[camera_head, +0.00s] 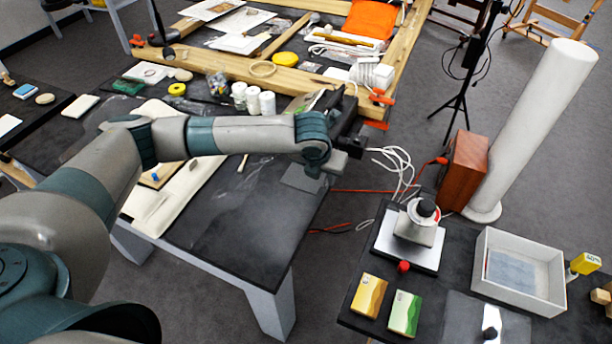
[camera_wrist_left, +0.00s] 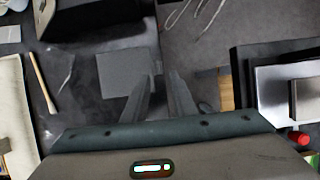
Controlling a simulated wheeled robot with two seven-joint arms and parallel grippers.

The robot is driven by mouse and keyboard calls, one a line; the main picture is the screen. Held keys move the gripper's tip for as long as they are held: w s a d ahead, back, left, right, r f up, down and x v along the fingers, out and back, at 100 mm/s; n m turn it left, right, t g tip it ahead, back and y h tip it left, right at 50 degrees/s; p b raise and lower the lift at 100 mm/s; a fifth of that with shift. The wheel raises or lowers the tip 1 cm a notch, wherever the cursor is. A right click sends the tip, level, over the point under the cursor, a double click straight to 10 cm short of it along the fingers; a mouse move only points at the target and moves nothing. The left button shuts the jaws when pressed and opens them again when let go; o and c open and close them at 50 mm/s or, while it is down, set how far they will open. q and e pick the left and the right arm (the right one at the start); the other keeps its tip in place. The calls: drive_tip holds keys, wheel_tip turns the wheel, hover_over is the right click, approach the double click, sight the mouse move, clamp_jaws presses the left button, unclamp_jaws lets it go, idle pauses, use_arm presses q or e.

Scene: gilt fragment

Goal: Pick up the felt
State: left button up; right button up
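A flat grey square, which looks like the felt (camera_head: 304,178), lies on the dark table near its right edge, partly below my left wrist in the head view. In the left wrist view the grey felt (camera_wrist_left: 124,70) lies just left of the fingertips. My left gripper (camera_head: 345,135) is above the table edge, near the felt and apparently apart from it. In the left wrist view the left gripper (camera_wrist_left: 160,82) shows two fingers with a gap between them and nothing held. Its height over the felt is hard to judge. My right gripper is out of view.
White jars (camera_head: 267,103) and a wooden frame (camera_head: 290,80) stand behind my left arm. White cables (camera_head: 395,165) hang right of the table. A lower right table holds a white tray (camera_head: 482,262) and boxes. The dark table (camera_head: 245,225) is clear in front of the felt.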

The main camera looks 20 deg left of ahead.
sight(326, 182)
use_arm(q)
drive_tip(key=shift+p+x, duration=0.65)
drive_tip(key=shift+x, duration=1.25)
drive_tip(key=shift+a, duration=0.1)
clamp_jaws()
